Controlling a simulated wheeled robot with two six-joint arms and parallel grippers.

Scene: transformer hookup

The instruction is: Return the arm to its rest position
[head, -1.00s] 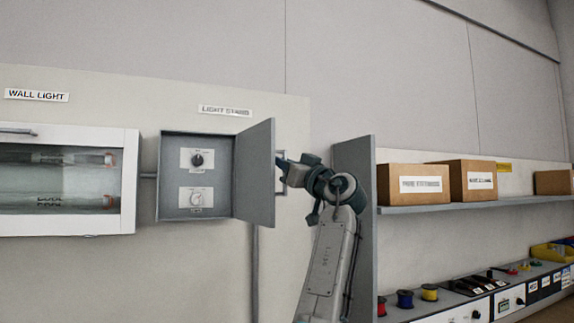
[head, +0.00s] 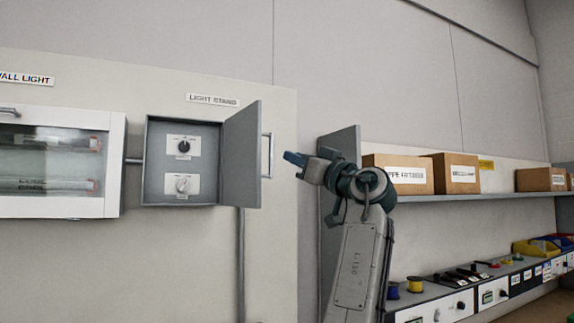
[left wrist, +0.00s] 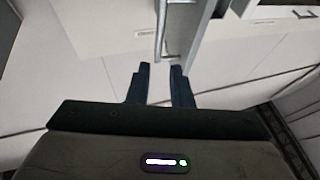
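My left gripper (head: 296,165) is in the middle of the head view, to the right of the open door of the light stand box and apart from its handle. In the left wrist view its two dark fingers (left wrist: 160,72) stand apart with nothing between them. The grey light stand box (head: 150,160) hangs on the wall with two knobs inside. Its door (head: 241,155) stands swung open to the right, and the door handle (head: 267,156) shows beyond it. The handle also shows in the left wrist view (left wrist: 161,32), just past the fingertips. My right gripper is not in view.
A grey upright panel (head: 340,140) stands right behind my left arm. A shelf (head: 480,197) with cardboard boxes (head: 455,173) is at the right, above a bench with spools and switches. A white glass-fronted wall light cabinet (head: 117,165) is at the left.

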